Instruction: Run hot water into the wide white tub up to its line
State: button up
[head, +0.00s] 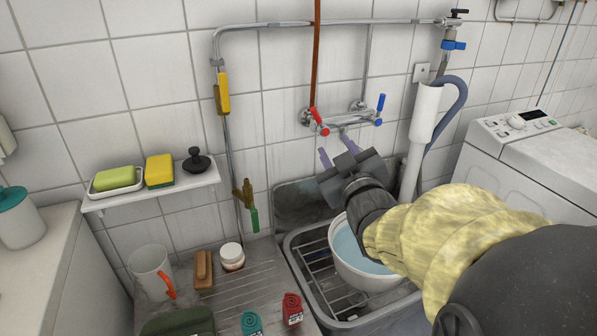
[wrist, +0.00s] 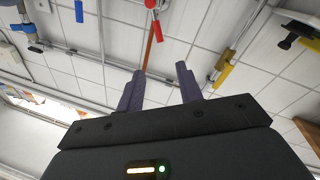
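The wide white tub (head: 337,268) stands on a rack in the sink. Pale blue water (head: 347,245) shows inside it. I cannot make out its line; my arm covers its right side. The wall tap (head: 345,122) has a red-handled lever (head: 318,121) on the left and a blue-handled lever (head: 381,103) on the right. The red lever (wrist: 151,4) and blue lever (wrist: 79,11) also show in the wrist view. My gripper (head: 335,149) is open and empty, just below the tap and above the tub. Its two fingers (wrist: 160,75) stand apart. I see no water stream; my gripper partly hides the spout.
A shelf (head: 150,198) with soap, a sponge and a black plug is at left. A grey hose in a white standpipe (head: 411,160) and a washing machine (head: 530,150) are at right.

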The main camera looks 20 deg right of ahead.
jog(key=w+m+g+h+p, duration=0.3)
jog(key=w+m+p, duration=0.55)
jog(key=p, duration=0.85)
jog(key=s+a+n+g+h+p, duration=0.1)
jog(key=s+a+h+p, duration=0.3)
jog(key=p, duration=1.8)
jog(key=shift+a+n, duration=0.45)
jog(key=shift+a, duration=0.25)
jog(key=shift+p, duration=0.3)
